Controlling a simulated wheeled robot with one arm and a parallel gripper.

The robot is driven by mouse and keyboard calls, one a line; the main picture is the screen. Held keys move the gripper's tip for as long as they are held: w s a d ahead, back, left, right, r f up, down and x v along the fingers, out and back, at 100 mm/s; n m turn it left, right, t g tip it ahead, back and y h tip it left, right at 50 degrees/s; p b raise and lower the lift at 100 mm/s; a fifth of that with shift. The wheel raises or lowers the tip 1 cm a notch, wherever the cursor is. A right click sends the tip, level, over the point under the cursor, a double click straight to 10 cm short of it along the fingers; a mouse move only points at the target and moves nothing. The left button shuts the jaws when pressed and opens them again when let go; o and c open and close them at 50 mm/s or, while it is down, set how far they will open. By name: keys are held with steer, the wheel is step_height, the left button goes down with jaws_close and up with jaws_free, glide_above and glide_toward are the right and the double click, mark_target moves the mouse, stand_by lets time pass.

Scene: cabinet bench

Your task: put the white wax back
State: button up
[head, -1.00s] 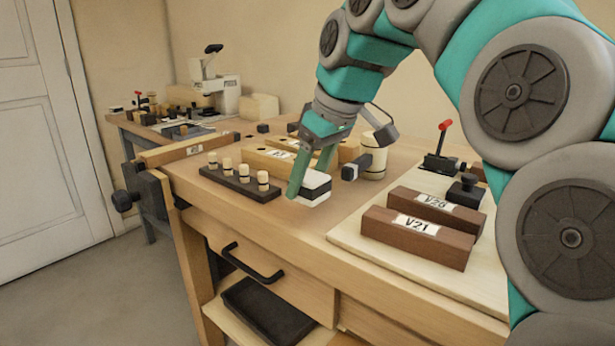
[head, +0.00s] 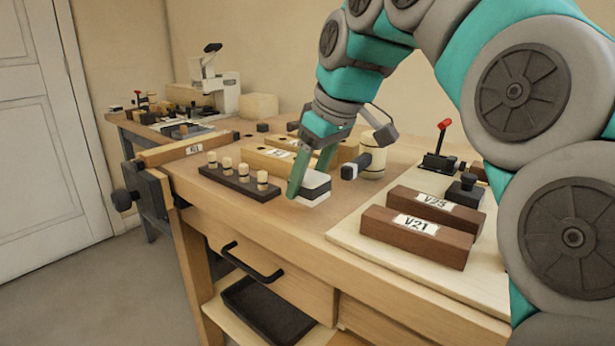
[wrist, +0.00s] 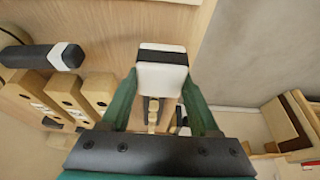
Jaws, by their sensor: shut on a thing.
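The white wax (head: 317,183) is a small white block with a dark band, at the front part of the bench top in the head view. My gripper (head: 308,178) points down with its green fingers on either side of the block and is shut on it. In the wrist view the white wax (wrist: 162,78) sits between the two fingertips of my gripper (wrist: 160,88), its dark band toward the top. I cannot tell whether its underside touches the bench.
A dark rack (head: 238,183) with several light pegs lies left of my gripper. Pale wooden blocks (head: 268,160) lie behind it. A mallet (head: 372,160) is just right. Brown blocks (head: 414,236) lie on a pale board further right. Bare bench top (head: 300,225) lies in front.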

mark_target(307, 197)
steer(key=shift+f+b, duration=0.85)
steer(key=shift+f, duration=1.05)
stand_by(1.8)
steer(key=o, duration=1.4)
steer(key=shift+o, duration=0.2)
steer(key=shift+r, duration=0.1)
steer(key=shift+p+v, duration=1.6)
steer(key=shift+v, duration=1.8)
steer(key=shift+s, duration=0.1)
